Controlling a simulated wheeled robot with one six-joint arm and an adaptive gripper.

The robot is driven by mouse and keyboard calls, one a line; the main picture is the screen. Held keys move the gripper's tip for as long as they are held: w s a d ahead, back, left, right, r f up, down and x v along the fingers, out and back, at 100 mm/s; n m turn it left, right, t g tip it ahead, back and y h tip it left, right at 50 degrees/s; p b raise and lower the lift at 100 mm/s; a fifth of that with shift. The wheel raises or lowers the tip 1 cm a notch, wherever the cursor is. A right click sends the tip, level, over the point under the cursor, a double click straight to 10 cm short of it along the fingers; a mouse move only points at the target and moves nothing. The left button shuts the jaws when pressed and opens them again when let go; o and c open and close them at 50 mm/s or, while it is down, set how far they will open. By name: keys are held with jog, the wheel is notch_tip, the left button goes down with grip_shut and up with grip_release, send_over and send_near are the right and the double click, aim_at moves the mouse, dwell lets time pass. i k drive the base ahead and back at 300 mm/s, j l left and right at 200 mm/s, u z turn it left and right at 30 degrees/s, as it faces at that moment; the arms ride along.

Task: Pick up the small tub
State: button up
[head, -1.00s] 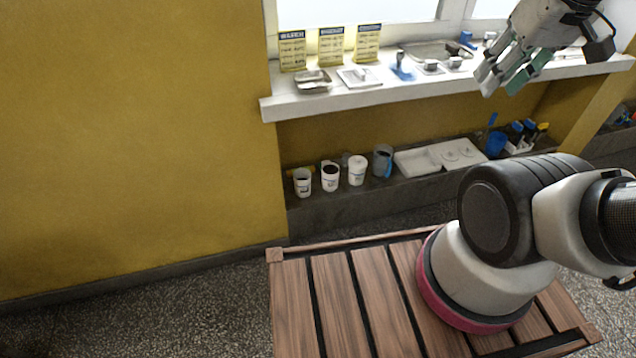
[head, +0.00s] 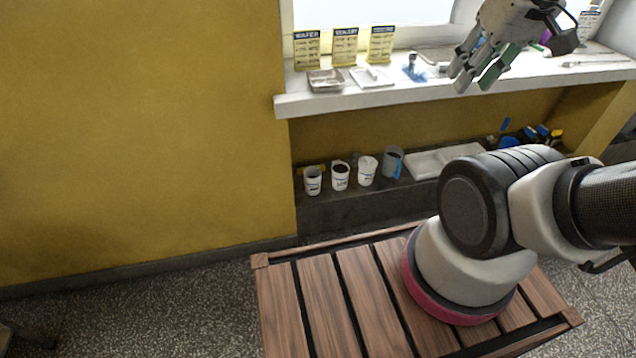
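My gripper (head: 475,78) is at the upper right of the head view, in front of the window sill. Its fingers are spread with a gap between them, and I see nothing held. I cannot tell for sure which container is the small tub. On the lower ledge stand a white cup (head: 313,182) at the left, a white cup with dark contents (head: 340,178), a pale white tub (head: 366,172), and a grey jug (head: 392,162) at the right. They are upright, below and left of my gripper and well apart from it.
The white sill (head: 350,98) holds a metal tray (head: 326,81), a white board (head: 371,77), a blue item (head: 413,70) and yellow cards (head: 344,46). A white tray (head: 428,163) lies right of the jug, partly hidden by my arm. The yellow wall (head: 130,130) fills the left.

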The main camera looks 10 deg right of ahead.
aim_at(340, 170)
jog(key=i+j, duration=0.35)
jog(key=z, duration=3.5)
jog(key=u, duration=3.05)
jog(key=z, duration=0.4)
jog(key=i+j, duration=0.05)
